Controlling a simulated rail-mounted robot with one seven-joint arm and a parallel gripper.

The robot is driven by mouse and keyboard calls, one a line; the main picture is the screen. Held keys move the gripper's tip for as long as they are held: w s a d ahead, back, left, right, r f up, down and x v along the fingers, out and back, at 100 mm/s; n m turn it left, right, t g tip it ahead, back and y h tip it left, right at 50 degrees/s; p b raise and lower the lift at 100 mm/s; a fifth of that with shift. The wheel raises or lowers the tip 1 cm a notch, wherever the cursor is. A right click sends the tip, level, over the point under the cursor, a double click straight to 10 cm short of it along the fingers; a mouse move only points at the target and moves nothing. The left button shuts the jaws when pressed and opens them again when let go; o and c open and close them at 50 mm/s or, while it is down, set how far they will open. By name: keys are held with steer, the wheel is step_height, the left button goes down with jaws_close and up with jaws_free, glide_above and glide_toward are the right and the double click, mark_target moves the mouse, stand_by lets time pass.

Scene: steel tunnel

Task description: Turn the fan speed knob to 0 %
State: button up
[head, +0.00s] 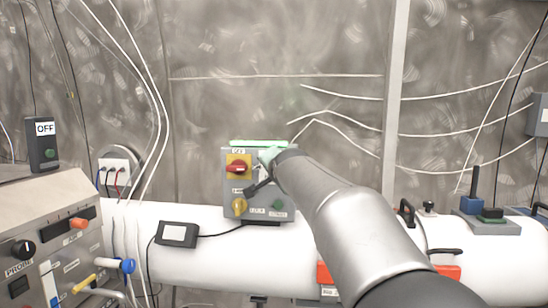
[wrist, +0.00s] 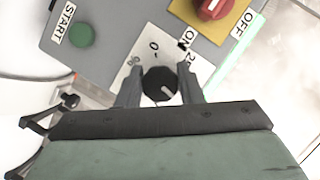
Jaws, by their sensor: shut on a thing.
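The fan speed knob is a small round black knob (wrist: 159,84) with a pale pointer line, on a white dial plate marked "0" and "%". Its line points to the lower right in the wrist view, away from the "0" mark. My gripper (wrist: 159,77) is shut on the knob, one finger on each side. In the head view my arm reaches the grey control box (head: 230,213), and my gripper hides the knob there.
A red switch on a yellow plate (head: 238,168) labelled OFF and ON sits beside the dial. A white pipe (head: 285,262) runs below.

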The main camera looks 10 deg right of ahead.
steer(key=n+g+h, duration=0.1)
steer(key=n, duration=0.1)
steer(key=shift+n, duration=0.4)
steer(key=shift+f+n+g+h, duration=0.1)
steer(key=shift+n+g+h, duration=0.3)
steer(key=shift+n+h, duration=0.4)
steer(key=n+h+b, duration=0.1)
steer(key=n, duration=0.2)
steer(key=shift+g+h, duration=0.4)
steer(key=n+h, duration=0.1)
steer(key=n, duration=0.1)
steer(key=shift+n+g+h+b, duration=0.3)
steer(key=shift+n+h+b, duration=0.55)
steer(key=shift+n+h, duration=0.35)
steer(key=shift+n, duration=0.4)
steer(key=n+h+b, duration=0.1)
steer(key=n, duration=0.1)
steer(key=shift+n+h, duration=0.4)
steer(key=n+h+b, duration=0.1)
steer(key=n, duration=0.1)
steer(key=shift+d+f+n+b, duration=0.1)
steer(key=shift+n+b, duration=0.2)
steer(key=shift+b, duration=0.05)
steer(key=shift+n+t+h+b, duration=0.6)
steer(key=shift+n+b, duration=0.1)
steer(key=shift+n, duration=0.6)
steer(key=shift+r, duration=0.2)
